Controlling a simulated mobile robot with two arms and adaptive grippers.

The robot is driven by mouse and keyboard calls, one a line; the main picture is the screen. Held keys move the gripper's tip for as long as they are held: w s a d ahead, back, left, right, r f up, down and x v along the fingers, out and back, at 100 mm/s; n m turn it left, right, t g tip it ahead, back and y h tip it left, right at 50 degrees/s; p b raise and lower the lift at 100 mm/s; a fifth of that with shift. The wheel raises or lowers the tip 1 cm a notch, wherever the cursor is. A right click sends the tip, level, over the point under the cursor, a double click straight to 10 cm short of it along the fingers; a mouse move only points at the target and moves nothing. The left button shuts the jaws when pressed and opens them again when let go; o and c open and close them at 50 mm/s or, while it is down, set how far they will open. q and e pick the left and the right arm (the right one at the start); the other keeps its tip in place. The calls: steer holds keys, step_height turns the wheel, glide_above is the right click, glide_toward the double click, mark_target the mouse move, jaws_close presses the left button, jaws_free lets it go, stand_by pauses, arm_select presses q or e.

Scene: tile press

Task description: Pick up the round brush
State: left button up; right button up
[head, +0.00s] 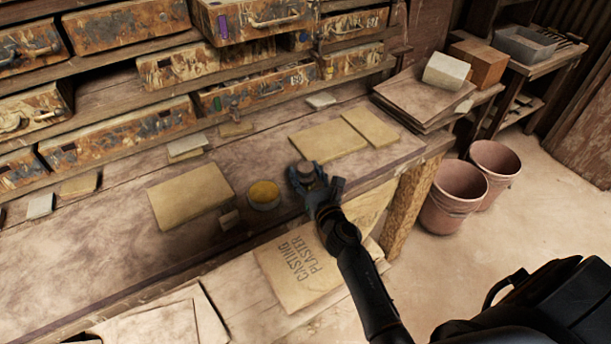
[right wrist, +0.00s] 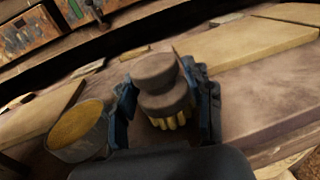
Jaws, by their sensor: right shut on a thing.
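The round brush (head: 305,171) has a knobbed brown wooden handle and short yellow bristles. In the right wrist view the brush (right wrist: 158,72) sits between the two blue-black fingers, handle up and bristles below. My right gripper (head: 317,186) is shut on it near the front edge of the workbench. The fingers also show on both sides of it in the right wrist view (right wrist: 165,96). I cannot tell whether the bristles touch the bench top. My left gripper is not in view.
A round tin (head: 264,195) with yellow contents stands just left of the brush. Flat tan slabs (head: 190,195) lie on the bench (head: 105,232). Drawers line the back. A casting plaster bag (head: 300,268) lies below the front edge. Two pink buckets (head: 455,196) stand on the floor at right.

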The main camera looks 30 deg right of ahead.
mark_target(306, 166)
steer(key=shift+r+p, duration=0.4)
steer(key=shift+r, duration=0.1)
step_height(306, 166, up, 2)
steer(key=shift+r+p, duration=0.25)
steer(key=shift+p, duration=0.75)
steer(key=s+a+r+p, duration=0.2)
steer(key=s+a+r, duration=0.1)
steer(key=s, duration=0.3)
steer(key=s+a+r+p, duration=0.2)
steer(key=s+r, duration=0.4)
steer(key=shift+s+a+r, duration=0.25)
steer(key=shift+s+a, duration=0.15)
